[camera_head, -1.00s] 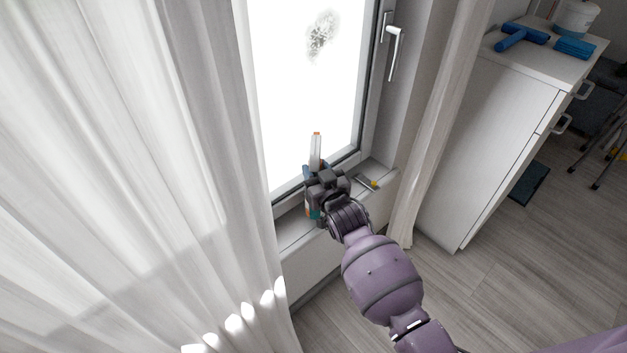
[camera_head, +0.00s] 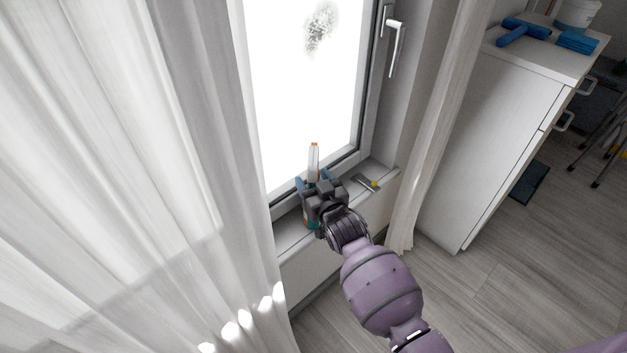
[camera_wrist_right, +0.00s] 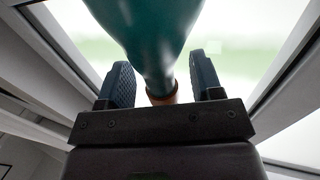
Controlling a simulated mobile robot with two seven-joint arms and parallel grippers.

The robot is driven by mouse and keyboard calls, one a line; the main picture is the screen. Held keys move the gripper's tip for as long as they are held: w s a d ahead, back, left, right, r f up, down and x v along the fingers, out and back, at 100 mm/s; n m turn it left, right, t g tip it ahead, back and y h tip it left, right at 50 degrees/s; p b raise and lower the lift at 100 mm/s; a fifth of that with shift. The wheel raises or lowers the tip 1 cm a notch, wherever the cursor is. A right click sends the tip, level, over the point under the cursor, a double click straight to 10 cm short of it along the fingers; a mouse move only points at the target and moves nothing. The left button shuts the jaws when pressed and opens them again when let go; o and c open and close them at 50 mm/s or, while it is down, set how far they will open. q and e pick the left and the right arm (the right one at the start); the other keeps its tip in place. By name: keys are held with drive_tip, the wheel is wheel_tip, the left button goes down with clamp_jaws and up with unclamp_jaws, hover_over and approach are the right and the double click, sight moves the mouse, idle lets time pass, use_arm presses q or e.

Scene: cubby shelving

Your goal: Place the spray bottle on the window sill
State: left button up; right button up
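The spray bottle (camera_head: 314,160) shows in the head view with a pale upper part and an orange tip. The bottle stands about upright over the window sill (camera_head: 288,236). The gripper hides its lower part, so I cannot tell whether its base touches the sill. My left gripper is out of view.
A small scraper-like tool with a yellow part (camera_head: 371,184) lies on the sill to the right. A white curtain (camera_head: 130,180) hangs close on the left, another (camera_head: 430,150) on the right. The window (camera_head: 300,80) is behind. A white cabinet (camera_head: 490,130) stands right.

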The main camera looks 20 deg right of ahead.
drive_tip(key=shift+r, duration=0.1)
drive_tip(key=shift+s+r, duration=0.1)
drive_tip(key=shift+s, duration=0.1)
drive_tip(key=shift+s+r+p, duration=0.1)
drive_tip(key=shift+s+p, duration=0.25)
use_arm(q)
drive_tip(key=p, duration=0.1)
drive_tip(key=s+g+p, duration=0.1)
drive_tip(key=p, duration=0.1)
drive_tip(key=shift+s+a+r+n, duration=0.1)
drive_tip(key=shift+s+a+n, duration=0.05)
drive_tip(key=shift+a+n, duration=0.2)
use_arm(e)
drive_tip(key=s, duration=1.1)
drive_tip(key=shift+d+f, duration=0.2)
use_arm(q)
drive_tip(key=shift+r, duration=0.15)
